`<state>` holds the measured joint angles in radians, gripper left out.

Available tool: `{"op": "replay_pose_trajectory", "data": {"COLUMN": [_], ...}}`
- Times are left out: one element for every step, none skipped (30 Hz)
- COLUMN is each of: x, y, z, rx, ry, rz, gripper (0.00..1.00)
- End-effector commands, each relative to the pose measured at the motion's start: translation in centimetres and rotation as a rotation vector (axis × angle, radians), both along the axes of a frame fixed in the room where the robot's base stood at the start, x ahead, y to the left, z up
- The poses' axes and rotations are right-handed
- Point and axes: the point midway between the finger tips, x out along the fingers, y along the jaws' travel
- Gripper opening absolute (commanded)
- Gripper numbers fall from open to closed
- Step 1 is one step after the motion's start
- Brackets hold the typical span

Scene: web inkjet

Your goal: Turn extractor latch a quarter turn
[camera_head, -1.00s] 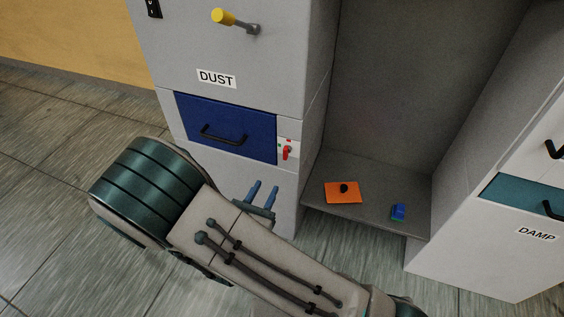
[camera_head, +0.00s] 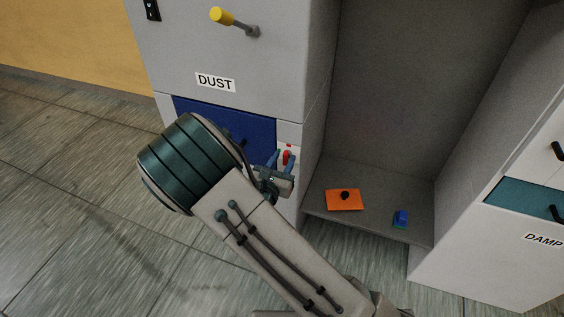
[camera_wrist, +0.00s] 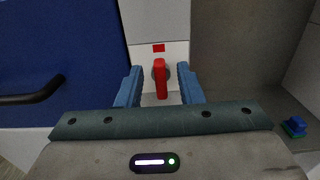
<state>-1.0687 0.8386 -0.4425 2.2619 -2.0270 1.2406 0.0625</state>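The extractor latch (camera_wrist: 160,80) is a red handle on a round grey base, set in a white plate beside the blue drawer. In the wrist view it hangs straight down, with a red mark above it. In the head view the latch (camera_head: 287,156) is partly hidden by my gripper (camera_head: 280,160). My gripper is open; in the wrist view its two blue fingers (camera_wrist: 156,86) stand to the left and right of the latch, with gaps on both sides. I cannot tell how deep the fingers reach along it.
The blue drawer (camera_head: 222,118) with a black handle (camera_wrist: 35,95) lies left of the latch, under the DUST label (camera_head: 215,82). A yellow-tipped lever (camera_head: 222,16) is above. An orange plate (camera_head: 345,200) and a blue block (camera_head: 401,217) lie on the grey shelf to the right.

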Motion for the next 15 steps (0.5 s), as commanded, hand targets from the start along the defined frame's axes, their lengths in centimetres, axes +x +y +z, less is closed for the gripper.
{"op": "replay_pose_trajectory", "data": {"x": [0.03,0.02,0.01,0.01,0.01,0.0,0.0,-0.01,-0.01,-0.01,-0.02,-0.02,-0.02,-0.02,-0.02], "y": [-0.01,-0.01,0.0,0.0,0.0,0.0,0.0,0.0,0.0,0.0,0.01,0.01,0.01,0.01,0.01], "z": [0.0,0.01,0.01,0.01,0.01,0.01,0.01,0.0,0.0,0.0,0.0,0.0,0.0,0.01,0.02], "rx": [0.0,0.0,0.0,0.0,0.0,0.0,0.0,0.0,0.0,0.0,0.0,0.0,0.0,0.0,-0.002], "ry": [0.0,0.0,0.0,0.0,0.0,0.0,0.0,0.0,0.0,0.0,0.0,0.0,0.0,0.0,0.001], "rz": [0.0,0.0,0.0,0.0,0.0,0.0,0.0,0.0,0.0,0.0,0.0,0.0,0.0,0.0,0.0], "gripper": [0.34,0.34,0.34,0.34,0.34,0.28,0.2,0.11,0.0,0.0,0.0,0.0,0.0,0.0,0.0]}}
